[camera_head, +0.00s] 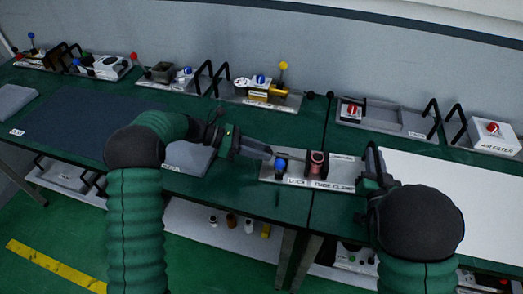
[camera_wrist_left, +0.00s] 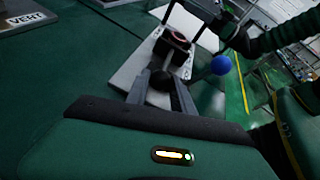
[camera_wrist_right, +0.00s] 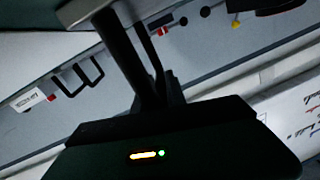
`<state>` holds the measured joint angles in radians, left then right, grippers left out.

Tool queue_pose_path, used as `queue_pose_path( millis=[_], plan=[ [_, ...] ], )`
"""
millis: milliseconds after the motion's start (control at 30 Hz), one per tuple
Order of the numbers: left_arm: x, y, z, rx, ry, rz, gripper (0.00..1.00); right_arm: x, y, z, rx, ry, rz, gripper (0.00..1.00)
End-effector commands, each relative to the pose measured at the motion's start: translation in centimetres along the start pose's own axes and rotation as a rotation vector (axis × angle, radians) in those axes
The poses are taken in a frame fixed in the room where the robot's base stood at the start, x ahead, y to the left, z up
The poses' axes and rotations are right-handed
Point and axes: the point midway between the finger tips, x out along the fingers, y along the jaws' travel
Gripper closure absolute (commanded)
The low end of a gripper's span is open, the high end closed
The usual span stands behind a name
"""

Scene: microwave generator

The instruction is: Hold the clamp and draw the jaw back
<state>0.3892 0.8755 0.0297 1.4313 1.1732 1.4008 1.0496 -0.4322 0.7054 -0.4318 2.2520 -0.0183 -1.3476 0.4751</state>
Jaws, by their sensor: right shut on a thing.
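The tube clamp fixture (camera_head: 345,173) is a pale plate at the front of the bench, labelled LOCK and TUBE CLAMP. A blue ball knob (camera_head: 280,164) stands at its left and also shows in the left wrist view (camera_wrist_left: 221,64). The jaw block with a reddish ring (camera_head: 317,158) stands mid-plate; it shows in the left wrist view (camera_wrist_left: 178,42). My left gripper (camera_head: 268,152) is open just left of the blue knob, its fingertips (camera_wrist_left: 162,80) either side of a dark round part. My right gripper (camera_head: 371,165) is shut on the black handle (camera_wrist_right: 130,55) at the plate's right end.
Other fixtures stand along the back, including one with a yellow knob (camera_head: 283,66) and an air filter (camera_head: 493,136). A white board (camera_head: 460,190) lies to the right and a dark mat (camera_head: 90,120) to the left. A lower shelf (camera_head: 205,225) holds small parts.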

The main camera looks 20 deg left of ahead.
Motion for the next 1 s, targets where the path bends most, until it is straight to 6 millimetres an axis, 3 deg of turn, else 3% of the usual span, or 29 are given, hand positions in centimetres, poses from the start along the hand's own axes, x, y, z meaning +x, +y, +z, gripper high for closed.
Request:
queue_pose_path(
  millis=[33,100,1000],
  plan=[
    [0.02,-0.01,-0.04,0.000,0.000,-0.001,0.91,-0.13,-0.09,0.58,0.001,-0.014,-0.001,1.00],
    [0.02,-0.01,-0.03,0.000,0.000,-0.001,1.00,-0.13,-0.09,0.59,0.001,-0.014,-0.001,1.00],
    [0.02,-0.03,0.01,0.001,-0.001,-0.002,1.00,-0.15,-0.10,0.67,0.001,-0.016,-0.001,1.00]
  ],
)
